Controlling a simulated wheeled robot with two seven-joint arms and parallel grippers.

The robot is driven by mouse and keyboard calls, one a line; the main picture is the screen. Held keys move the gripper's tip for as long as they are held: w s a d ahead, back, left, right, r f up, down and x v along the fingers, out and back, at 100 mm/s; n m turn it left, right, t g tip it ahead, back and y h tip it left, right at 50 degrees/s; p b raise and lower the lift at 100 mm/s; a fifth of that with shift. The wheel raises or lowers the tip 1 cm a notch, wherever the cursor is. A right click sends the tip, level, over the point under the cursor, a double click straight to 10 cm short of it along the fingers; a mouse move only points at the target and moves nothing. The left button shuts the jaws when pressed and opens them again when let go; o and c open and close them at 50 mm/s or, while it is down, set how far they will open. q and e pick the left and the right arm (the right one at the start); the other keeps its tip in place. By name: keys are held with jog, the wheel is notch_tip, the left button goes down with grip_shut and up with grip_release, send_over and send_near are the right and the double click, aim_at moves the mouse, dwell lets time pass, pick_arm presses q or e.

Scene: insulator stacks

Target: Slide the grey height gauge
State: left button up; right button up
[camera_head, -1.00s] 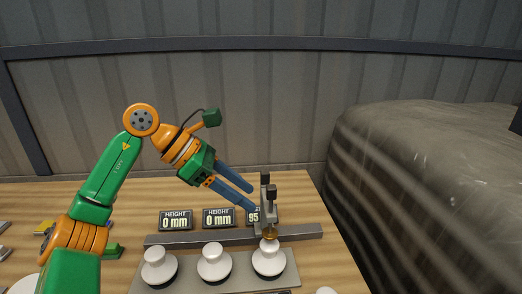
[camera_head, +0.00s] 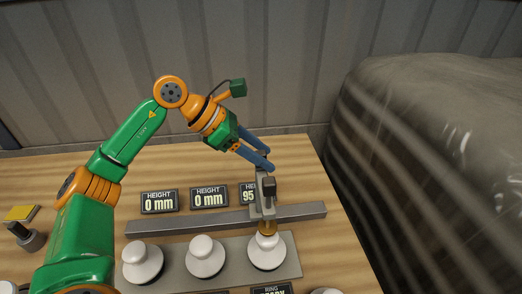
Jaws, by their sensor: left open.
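The grey height gauge (camera_head: 262,207) stands on a long grey rail (camera_head: 300,213), toward its right part. Its brass-coloured tip (camera_head: 267,231) is over the rightmost white insulator (camera_head: 267,252) and looks to touch its top. My left gripper (camera_head: 263,160) is open, with its blue fingers behind and at the upper part of the gauge. I cannot tell whether they touch it. The display behind the gauge (camera_head: 248,194) reads 95, partly hidden. My right gripper is not in view.
White insulators (camera_head: 205,257) and (camera_head: 142,262) stand to the left on the grey base plate (camera_head: 233,266). Two displays (camera_head: 159,202) and (camera_head: 209,197) read 0 mm. A large wrapped bulk (camera_head: 430,150) stands on the right. The wooden table (camera_head: 300,170) is clear behind the rail's right end.

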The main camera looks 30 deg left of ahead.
pick_arm(q)
jog(key=shift+s+r, duration=0.1)
jog(key=shift+s, duration=0.05)
grip_shut()
dwell(1.2)
